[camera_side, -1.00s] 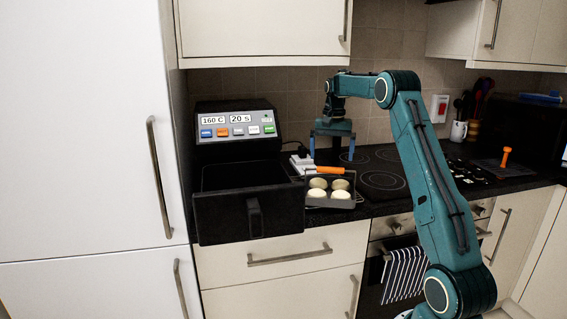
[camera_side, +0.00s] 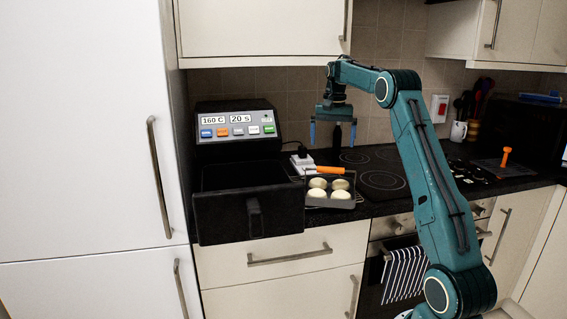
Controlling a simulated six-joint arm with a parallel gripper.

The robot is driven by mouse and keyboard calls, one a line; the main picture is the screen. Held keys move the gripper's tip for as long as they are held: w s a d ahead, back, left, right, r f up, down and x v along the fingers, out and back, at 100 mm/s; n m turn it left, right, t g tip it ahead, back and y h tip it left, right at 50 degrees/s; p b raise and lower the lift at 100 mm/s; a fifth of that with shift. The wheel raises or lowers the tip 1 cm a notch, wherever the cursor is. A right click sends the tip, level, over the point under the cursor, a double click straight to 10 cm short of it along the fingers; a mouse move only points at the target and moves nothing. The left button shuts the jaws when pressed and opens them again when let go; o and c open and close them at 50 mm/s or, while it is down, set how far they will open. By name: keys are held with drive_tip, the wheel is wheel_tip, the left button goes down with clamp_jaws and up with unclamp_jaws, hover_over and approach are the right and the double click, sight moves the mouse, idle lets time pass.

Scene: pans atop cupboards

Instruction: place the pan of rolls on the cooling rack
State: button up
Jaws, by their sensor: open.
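The pan of rolls (camera_side: 346,204) is a small dark pan near the counter's front edge, right of the air fryer. Several pale round rolls (camera_side: 341,195) lie in it, and its orange handle (camera_side: 330,170) points to the back. Thin dark lines at the pan's edges look like the cooling rack (camera_side: 303,181) under it, mostly hidden; I cannot tell how squarely the pan sits on it. My gripper (camera_side: 332,138) is open and empty, its blue fingers pointing down, above and behind the pan and apart from its handle.
The black air fryer (camera_side: 237,143) stands at the left with its drawer (camera_side: 225,216) pulled out over the counter edge. A white socket block (camera_side: 302,160) lies behind the pan. The hob (camera_side: 383,181) is to the right. A wall cupboard (camera_side: 262,30) hangs above.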

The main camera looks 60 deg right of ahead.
drive_tip(key=s+a+r+n+t+h, duration=0.1)
drive_tip(key=s+a+r+n, duration=0.2)
drive_tip(key=a, duration=0.9)
drive_tip(key=s+a+r+n+t, duration=0.1)
drive_tip(key=a+r+n, duration=0.3)
drive_tip(key=a, duration=0.8)
drive_tip(key=s+a+f+n+t, duration=0.1)
drive_tip(key=s+a+f+n, duration=0.2)
drive_tip(key=s+a, duration=0.5)
drive_tip(key=s+a+f+n+t+y, duration=0.1)
drive_tip(key=s+a+f+n+t, duration=0.1)
drive_tip(key=s+a, duration=0.6)
drive_tip(key=shift+s+a+f+n+t, duration=0.2)
drive_tip(key=shift+s+f+n+t, duration=0.1)
drive_tip(key=shift+s+f+n, duration=0.45)
drive_tip(key=shift+w+f, duration=0.1)
drive_tip(key=shift+w, duration=0.05)
